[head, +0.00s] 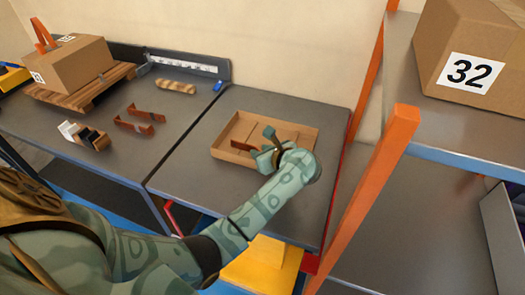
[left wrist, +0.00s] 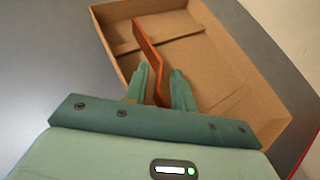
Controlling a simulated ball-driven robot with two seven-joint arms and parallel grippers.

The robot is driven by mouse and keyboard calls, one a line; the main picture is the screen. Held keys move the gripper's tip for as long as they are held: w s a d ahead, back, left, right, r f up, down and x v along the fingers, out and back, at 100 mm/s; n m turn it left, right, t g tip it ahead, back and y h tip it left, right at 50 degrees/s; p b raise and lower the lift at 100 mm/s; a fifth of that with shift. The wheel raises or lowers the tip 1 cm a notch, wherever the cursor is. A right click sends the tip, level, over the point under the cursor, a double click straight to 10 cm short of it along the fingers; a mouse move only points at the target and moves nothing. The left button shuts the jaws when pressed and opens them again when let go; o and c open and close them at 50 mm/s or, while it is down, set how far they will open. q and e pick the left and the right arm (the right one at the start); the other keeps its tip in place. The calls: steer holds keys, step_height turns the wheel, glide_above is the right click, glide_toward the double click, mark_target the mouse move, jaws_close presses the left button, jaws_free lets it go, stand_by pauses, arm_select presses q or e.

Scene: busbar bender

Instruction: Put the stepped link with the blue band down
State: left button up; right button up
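A copper-coloured stepped link (head: 243,146) is between the fingers of my left gripper (head: 268,148), over the cardboard tray (head: 222,157) on the right-hand table. In the left wrist view the link (left wrist: 148,48) stands up between the two green fingers (left wrist: 161,92), which close on its lower part. Its far end reaches over the tray (left wrist: 262,88). I see no blue band on the visible part; the fingers hide some of it. I cannot tell whether the link touches the tray floor. My right gripper is not in view.
Two more copper-coloured bent links (head: 133,126) lie on the left table. A small dark holder (head: 92,138) and a patterned bar (head: 175,86) are there too. An orange shelf post (head: 375,180) stands right of the tray table. The table around the tray is clear.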

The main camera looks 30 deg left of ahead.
arm_select(q)
steer(key=shift+r, duration=0.35)
steer(key=p+v, duration=0.2)
steer(key=v, duration=0.5)
steer(key=shift+s+d, duration=0.1)
steer(key=shift+d, duration=0.1)
